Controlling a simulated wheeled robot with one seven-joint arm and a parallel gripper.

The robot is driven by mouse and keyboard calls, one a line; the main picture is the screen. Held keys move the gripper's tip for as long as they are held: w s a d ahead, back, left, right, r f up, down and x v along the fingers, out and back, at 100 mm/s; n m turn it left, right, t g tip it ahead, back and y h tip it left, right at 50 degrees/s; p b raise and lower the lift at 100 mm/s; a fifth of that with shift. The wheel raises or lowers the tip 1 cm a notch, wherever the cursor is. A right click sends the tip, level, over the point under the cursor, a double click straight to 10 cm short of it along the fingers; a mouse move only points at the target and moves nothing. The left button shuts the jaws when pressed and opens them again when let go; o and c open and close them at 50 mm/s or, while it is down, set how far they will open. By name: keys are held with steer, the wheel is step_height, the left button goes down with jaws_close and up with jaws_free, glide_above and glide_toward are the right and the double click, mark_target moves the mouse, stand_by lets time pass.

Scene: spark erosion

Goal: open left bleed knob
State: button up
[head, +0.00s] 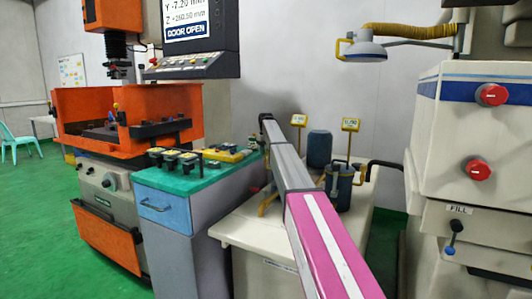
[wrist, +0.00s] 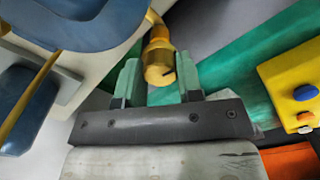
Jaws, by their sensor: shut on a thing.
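In the wrist view, a yellow knob (wrist: 158,58) on a thin yellow pipe sits between the two green fingers of my gripper (wrist: 157,74). My gripper is shut on this knob; its lower end shows between the fingers. My arm crosses in front, so the knob and my fingers cannot be made out there.
The canisters stand on a pale cabinet (head: 240,232). A green-topped cabinet (head: 160,178) with yellow blocks is to its left. An orange machine (head: 130,112) is farther left. A white machine with red knobs (head: 491,95) is close on the right.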

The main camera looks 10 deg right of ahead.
steer(key=shift+n, duration=0.7)
steer(key=o, duration=0.9)
steer(key=shift+r, duration=0.15)
step_height(320, 180, up, 11)
steer(key=shift+f, duration=0.2)
steer(key=shift+s, duration=0.1)
